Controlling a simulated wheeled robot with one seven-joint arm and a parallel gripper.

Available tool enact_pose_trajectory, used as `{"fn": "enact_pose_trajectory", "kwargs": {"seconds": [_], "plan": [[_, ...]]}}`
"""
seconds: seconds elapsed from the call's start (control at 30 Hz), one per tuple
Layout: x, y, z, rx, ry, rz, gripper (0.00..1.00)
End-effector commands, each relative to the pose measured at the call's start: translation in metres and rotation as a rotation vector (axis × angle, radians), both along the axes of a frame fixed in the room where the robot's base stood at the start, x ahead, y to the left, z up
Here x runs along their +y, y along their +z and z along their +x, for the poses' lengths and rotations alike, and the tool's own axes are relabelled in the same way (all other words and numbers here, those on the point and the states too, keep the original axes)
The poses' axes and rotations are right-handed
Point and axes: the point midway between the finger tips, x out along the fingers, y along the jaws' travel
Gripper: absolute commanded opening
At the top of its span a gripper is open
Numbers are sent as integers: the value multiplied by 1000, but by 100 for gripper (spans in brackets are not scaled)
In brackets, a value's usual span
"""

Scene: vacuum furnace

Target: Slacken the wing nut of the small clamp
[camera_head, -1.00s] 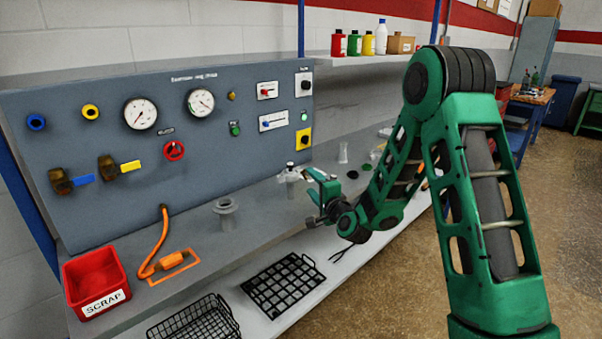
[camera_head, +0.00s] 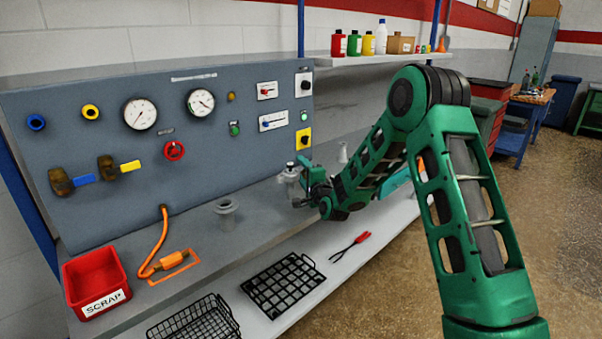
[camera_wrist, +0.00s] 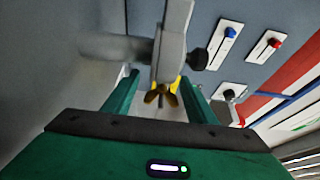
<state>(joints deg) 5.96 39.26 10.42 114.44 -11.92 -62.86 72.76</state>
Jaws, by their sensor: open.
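The small clamp (camera_wrist: 172,45) shows large in the wrist view, a pale grey metal body around a grey pipe piece. Its brass wing nut (camera_wrist: 160,94) hangs at the near end, between and a little beyond my two green fingers. My gripper (camera_wrist: 160,90) is open, with a finger on each side of the nut; I cannot tell whether either touches it. In the head view my gripper (camera_head: 303,183) is at the metal fitting (camera_head: 290,174) on the bench. The clamp and nut are too small to make out there.
The blue-grey gauge panel (camera_head: 190,120) stands right behind the fitting. A second flanged fitting (camera_head: 227,213) stands to the left on the bench. A red scrap bin (camera_head: 95,282) is at the far left. Wire baskets (camera_head: 284,284) and red-handled tongs (camera_head: 350,247) lie on the lower shelf.

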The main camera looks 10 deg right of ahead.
Motion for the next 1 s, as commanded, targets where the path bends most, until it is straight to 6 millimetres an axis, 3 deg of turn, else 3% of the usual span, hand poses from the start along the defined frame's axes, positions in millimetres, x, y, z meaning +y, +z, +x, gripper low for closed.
{"fn": "enact_pose_trajectory", "kwargs": {"seconds": [0.37,0.4,0.57,1.0], "plan": [[1,0,7,1,0,0,52],[1,0,7,1,0,0,49],[1,0,7,1,0,0,11],[2,-1,6,-73,3,-136,10]]}}
